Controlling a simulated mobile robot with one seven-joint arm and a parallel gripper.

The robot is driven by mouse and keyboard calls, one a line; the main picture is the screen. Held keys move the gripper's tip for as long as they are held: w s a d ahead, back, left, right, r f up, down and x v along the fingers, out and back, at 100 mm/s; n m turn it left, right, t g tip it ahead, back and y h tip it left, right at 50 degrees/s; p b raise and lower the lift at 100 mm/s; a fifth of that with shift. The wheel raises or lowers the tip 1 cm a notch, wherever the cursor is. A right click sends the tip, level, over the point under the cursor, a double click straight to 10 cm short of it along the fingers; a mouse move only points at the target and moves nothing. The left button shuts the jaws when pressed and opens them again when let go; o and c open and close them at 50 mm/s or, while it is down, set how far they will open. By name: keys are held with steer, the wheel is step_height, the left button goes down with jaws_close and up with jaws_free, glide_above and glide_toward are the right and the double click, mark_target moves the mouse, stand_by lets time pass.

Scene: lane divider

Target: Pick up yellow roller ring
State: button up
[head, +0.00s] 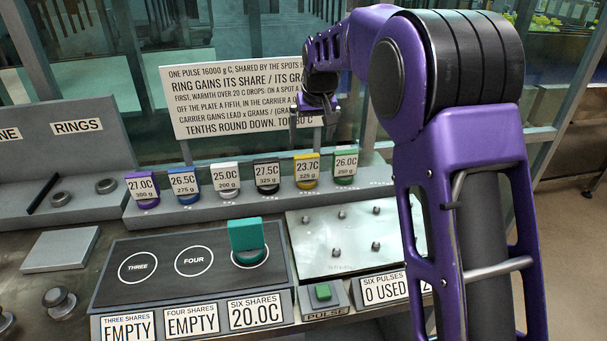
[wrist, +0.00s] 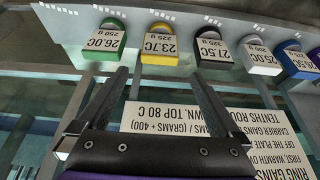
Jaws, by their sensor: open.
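The yellow roller ring (head: 306,160) sits on the grey rack, fifth from the left in a row of coloured ones, with a card reading 23.7C, 225 g. It also shows in the upside-down wrist view (wrist: 159,28), beyond the fingertips and between their lines. My gripper (head: 314,112) is above and behind the rack, in front of the sign. In the wrist view its two dark fingers (wrist: 160,78) are spread apart with nothing between them. The ring is apart from the fingers.
Green (head: 345,162) and black (head: 267,172) pieces flank the yellow one closely. A sign (head: 235,100) stands behind the rack. In front are a dark plate (head: 180,290) bearing a teal block (head: 246,237) and a light pegged plate (head: 310,262).

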mark_target(306, 169)
steer(key=x, duration=1)
steer(key=shift+f, duration=0.1)
steer(key=shift+w+x, duration=0.2)
steer(key=shift+x, duration=2.85)
steer(key=shift+a, duration=0.15)
steer(key=c, duration=1.3)
